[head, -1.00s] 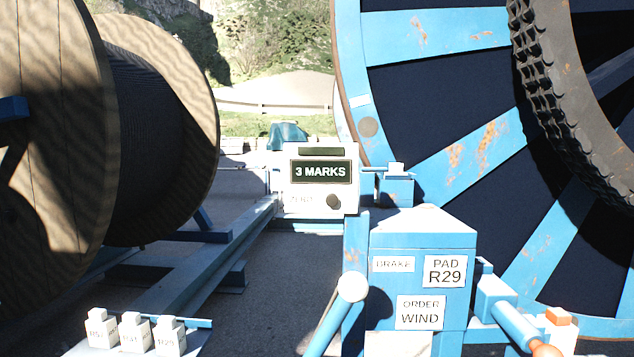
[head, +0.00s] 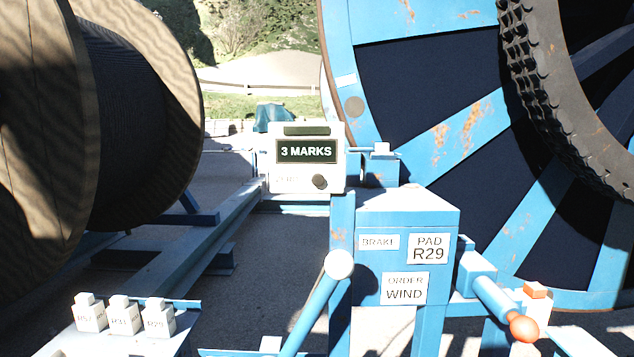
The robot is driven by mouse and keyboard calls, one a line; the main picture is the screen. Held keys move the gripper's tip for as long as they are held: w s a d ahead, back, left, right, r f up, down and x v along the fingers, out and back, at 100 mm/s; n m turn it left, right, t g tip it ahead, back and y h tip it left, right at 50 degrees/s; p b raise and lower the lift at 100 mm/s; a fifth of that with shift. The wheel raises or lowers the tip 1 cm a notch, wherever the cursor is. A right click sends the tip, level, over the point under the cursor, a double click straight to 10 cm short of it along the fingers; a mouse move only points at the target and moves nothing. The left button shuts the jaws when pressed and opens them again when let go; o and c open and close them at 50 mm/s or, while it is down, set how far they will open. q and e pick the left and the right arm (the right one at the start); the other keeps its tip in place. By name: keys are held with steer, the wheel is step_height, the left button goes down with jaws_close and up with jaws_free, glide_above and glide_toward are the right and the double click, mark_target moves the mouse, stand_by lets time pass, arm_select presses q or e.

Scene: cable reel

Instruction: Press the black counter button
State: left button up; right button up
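The black counter button (head: 320,182) is a small round knob low on the right of the white counter box (head: 272,158). The box's dark display (head: 306,151) reads "3 MARKS". Faint lettering, hard to read, is printed left of the button. Nothing covers the button, and nothing touches it in this view. Neither of my grippers is in view.
A blue post (head: 408,218) with "PAD R29" and "ORDER WIND" signs stands in front, right of the box. A white-knobbed lever (head: 339,264) and an orange-tipped handle (head: 523,328) flank it. Three white blocks (head: 124,317) sit front left. Large reels (head: 172,110) stand behind.

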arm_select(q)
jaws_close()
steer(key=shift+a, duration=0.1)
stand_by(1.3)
